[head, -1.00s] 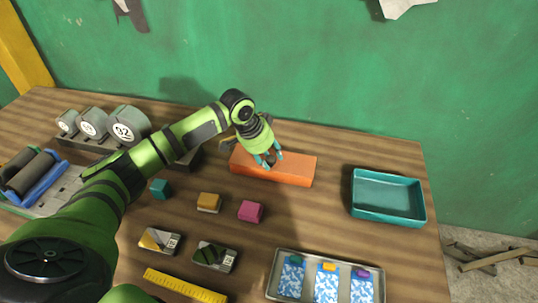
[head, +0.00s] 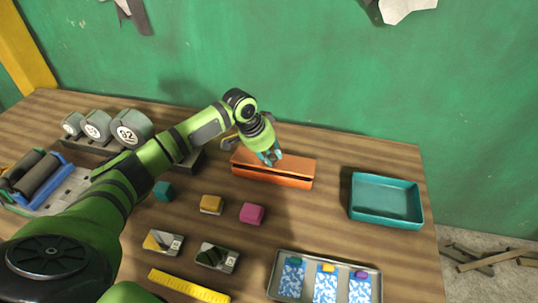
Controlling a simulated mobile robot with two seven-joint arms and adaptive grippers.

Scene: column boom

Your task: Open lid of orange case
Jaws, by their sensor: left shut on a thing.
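The orange case (head: 295,181) sits on the wooden table near the back middle. Its lid (head: 298,165) is raised a little, and a dark gap shows along the front between lid and body. My left gripper (head: 271,157) is at the lid's front edge, left of its middle, with teal fingertips shut on the lid. The fingers partly cover the lid there, and the inside of the case is too dark to see. My right gripper is not in view.
A teal tray (head: 387,214) stands to the right of the case. In front lie a teal block (head: 163,191), a yellow block (head: 211,204) and a magenta block (head: 252,214). A metal tray (head: 277,284) with blue-patterned packets and a yellow ruler (head: 188,286) are nearer.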

